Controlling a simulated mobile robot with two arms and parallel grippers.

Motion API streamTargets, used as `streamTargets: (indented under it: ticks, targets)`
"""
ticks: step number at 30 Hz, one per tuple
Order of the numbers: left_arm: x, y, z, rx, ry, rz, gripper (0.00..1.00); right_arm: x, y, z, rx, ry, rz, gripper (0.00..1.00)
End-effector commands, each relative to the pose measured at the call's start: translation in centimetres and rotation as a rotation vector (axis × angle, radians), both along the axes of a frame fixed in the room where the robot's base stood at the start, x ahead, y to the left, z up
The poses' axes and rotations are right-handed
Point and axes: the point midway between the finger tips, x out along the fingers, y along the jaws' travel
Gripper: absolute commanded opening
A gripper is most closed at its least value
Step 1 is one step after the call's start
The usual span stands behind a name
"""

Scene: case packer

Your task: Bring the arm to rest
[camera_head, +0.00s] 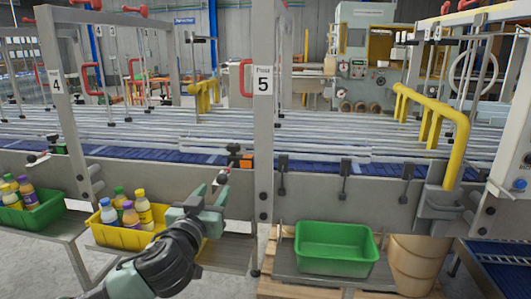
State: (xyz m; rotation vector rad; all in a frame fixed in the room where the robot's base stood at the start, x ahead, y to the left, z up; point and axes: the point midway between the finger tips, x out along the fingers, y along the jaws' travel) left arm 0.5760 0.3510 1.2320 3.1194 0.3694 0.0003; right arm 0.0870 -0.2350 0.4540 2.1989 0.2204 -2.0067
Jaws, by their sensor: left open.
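My left arm comes in from the lower left, and its gripper (219,201) is open and empty. It is in front of the right end of a yellow bin (112,239) and hides part of it. I cannot tell whether the gripper touches the bin. My right gripper is not in view.
An empty green bin (336,262) stands on a shelf at the lower right. Another green bin (32,218) with bottles is at the left. A grey post (264,120) marked 5 rises beside the gripper. The railed conveyor (330,148) runs behind. A yellow guard bar (455,140) is at the right.

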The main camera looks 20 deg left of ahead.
Motion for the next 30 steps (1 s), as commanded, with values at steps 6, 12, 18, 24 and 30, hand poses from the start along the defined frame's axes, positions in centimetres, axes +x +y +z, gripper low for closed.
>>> streamTargets:
  ticks: [6, 12, 18, 24, 30]
  targets:
    - [-1.2, -0.3, -0.1, 0.001, 0.001, 0.0, 0.44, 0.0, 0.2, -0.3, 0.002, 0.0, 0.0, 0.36]
    - [-1.3, -0.3, 0.0, 0.001, 0.0, 0.001, 0.44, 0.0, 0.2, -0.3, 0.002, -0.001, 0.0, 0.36]
    - [-1.3, -0.3, 0.0, 0.0, 0.001, 0.001, 0.44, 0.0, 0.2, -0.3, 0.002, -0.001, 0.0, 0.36]
    - [-0.3, 0.5, -2.2, 0.005, 0.044, 0.014, 0.44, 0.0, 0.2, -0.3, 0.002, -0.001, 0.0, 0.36]
    - [2.6, 3.8, -14.0, 0.032, 0.258, 0.049, 0.44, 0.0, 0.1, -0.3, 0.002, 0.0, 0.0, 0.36]
